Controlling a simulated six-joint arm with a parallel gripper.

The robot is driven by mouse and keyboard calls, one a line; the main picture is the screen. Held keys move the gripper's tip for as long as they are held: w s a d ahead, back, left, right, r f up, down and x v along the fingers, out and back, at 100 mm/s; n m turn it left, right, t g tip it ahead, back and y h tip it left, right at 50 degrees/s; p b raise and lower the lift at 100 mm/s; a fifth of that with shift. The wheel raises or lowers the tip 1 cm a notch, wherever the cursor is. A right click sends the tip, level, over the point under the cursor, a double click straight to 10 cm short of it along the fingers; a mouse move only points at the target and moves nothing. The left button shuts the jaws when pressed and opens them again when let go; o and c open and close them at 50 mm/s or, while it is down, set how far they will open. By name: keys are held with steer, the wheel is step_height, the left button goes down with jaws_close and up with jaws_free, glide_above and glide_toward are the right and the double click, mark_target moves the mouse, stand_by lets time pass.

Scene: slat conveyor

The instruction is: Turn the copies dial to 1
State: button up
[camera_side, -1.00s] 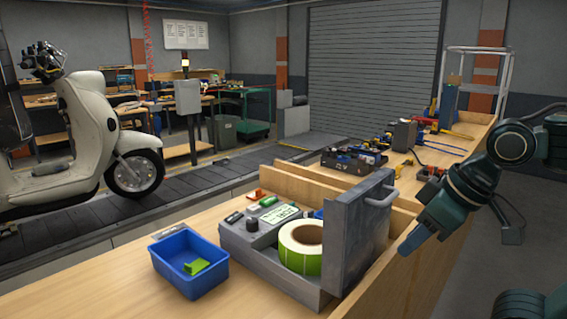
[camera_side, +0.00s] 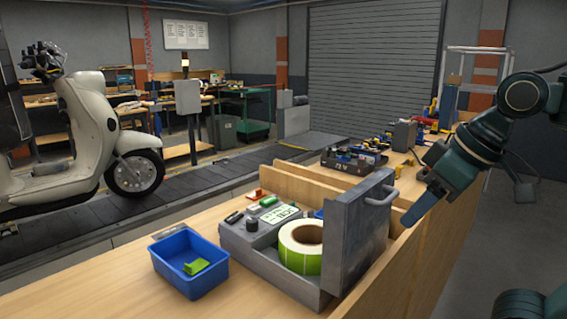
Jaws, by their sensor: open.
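A grey label printer (camera_side: 238,240) stands on the wooden bench with its lid (camera_side: 362,225) raised at the right. A green-edged label roll (camera_side: 300,262) lies inside it. On its top left are a small display (camera_side: 283,214) and a dark round knob (camera_side: 252,224), which looks like the copies dial; its setting is too small to read. My gripper (camera_side: 408,222) is at the right, beyond the raised lid and apart from the printer, pointing down and left. It holds nothing that I can see.
A blue bin (camera_side: 188,268) with a green piece (camera_side: 197,266) stands left of the printer. The upright lid and its handle (camera_side: 383,197) are between my gripper and the knob. A wooden board (camera_side: 300,190) stands behind the printer. A black tool tray (camera_side: 352,161) is further back.

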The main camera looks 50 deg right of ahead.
step_height(320, 180, up, 6)
steer(key=w+a+r+n+g, duration=0.15)
steer(key=w+r+n, duration=0.35)
steer(key=w, duration=0.8)
steer(key=n+g, duration=0.4)
steer(key=n, duration=0.1)
glide_above(252, 220)
step_height(252, 220, down, 11)
steer(key=shift+r, duration=0.2)
steer(key=shift+f, duration=0.15)
steer(key=shift+f, duration=6.75)
